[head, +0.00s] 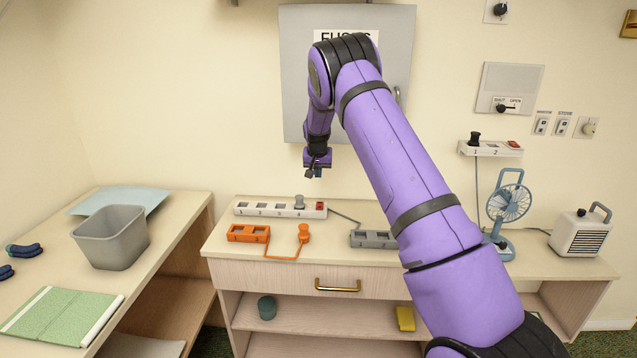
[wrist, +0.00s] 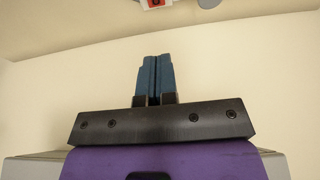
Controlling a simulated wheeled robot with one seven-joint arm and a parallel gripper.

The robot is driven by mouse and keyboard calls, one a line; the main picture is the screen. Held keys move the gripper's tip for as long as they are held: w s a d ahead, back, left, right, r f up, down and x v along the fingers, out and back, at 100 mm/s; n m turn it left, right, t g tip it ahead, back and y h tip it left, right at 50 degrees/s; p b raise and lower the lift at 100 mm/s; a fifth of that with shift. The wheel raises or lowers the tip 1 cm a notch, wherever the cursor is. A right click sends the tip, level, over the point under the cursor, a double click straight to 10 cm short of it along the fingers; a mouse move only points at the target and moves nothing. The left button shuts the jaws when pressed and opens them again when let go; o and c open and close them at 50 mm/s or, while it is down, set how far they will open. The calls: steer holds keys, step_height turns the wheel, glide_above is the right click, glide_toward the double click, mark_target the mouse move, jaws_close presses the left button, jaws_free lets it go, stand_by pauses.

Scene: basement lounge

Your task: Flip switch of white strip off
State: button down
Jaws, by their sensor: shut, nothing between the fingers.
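A white strip (head: 270,209) with numbered sockets lies at the back of the wooden counter, a grey plug in its right part and a red switch (head: 320,206) at its right end. The red switch also shows at the top edge of the wrist view (wrist: 156,3), cut off by the frame; its position cannot be read. A second white strip (head: 492,149), with a black plug and a red switch, is on the wall at right. My gripper (head: 318,173) is shut and empty, above the counter strip's right end and apart from it. Its blue fingers (wrist: 154,80) are together.
An orange strip (head: 248,234) with its plug lies in front of the white strip, and a grey strip (head: 373,239) lies to the right. A grey fuse box (head: 296,80) hangs behind my arm. A blue fan (head: 508,205) and a heater (head: 581,234) stand farther right.

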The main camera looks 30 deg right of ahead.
mark_target(319, 206)
steer(key=x, duration=1.2)
steer(key=shift+s+a+f, duration=0.2)
steer(key=shift+s+f, duration=0.05)
steer(key=shift+f, duration=0.25)
steer(key=shift+w+d+f, duration=0.15)
steer(key=shift+f, duration=0.45)
steer(key=shift+s, duration=0.25)
steer(key=shift+s+a, duration=0.55)
steer(key=shift+s, duration=0.05)
